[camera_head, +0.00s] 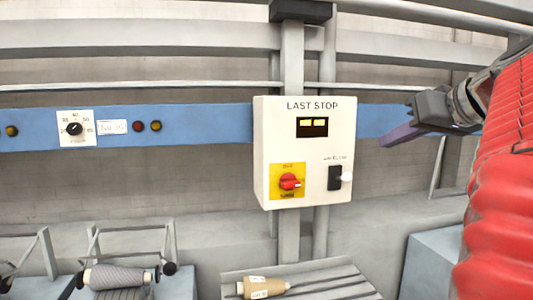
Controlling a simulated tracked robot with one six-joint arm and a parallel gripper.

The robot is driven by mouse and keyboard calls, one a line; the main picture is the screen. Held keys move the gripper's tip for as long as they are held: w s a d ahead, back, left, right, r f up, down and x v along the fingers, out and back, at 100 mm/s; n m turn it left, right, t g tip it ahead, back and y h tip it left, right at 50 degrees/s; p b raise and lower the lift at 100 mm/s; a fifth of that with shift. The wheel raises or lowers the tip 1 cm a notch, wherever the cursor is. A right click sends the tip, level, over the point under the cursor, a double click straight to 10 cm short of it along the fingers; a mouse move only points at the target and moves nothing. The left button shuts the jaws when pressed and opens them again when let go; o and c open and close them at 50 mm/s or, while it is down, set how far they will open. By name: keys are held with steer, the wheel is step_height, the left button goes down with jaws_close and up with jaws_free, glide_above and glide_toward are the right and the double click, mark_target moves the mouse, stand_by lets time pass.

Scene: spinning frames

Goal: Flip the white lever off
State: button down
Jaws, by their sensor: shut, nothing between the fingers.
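The white lever (346,177) sticks out to the right from a black switch base (334,178) at the lower right of a cream box (262,150) labelled LAST STOP. A red rotary switch (289,182) on a yellow plate is at the box's lower left, and a small display with two lit yellow segments (312,126) is above. My gripper (396,133) is shut and empty, right of the box and above the lever's height, apart from both. Its dark and purplish fingers point left.
A blue rail (200,130) with a dial (75,128) and small lamps runs behind the box. Below are a grey spool (118,277) on a frame and a tan cone (263,287) on a grey tray (338,277). Open space lies between my gripper and the lever.

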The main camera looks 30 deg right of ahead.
glide_above(347, 177)
steer(key=s, duration=0.4)
step_height(347, 177, down, 4)
steer(key=f, duration=0.2)
steer(key=w+f, duration=0.1)
steer(key=f, duration=0.1)
steer(key=shift+w+d+f, duration=0.1)
steer(key=shift+w+d, duration=0.15)
steer(key=shift+d, duration=0.05)
steer(key=shift+s+d+f, duration=0.1)
steer(key=shift+s+f, duration=0.1)
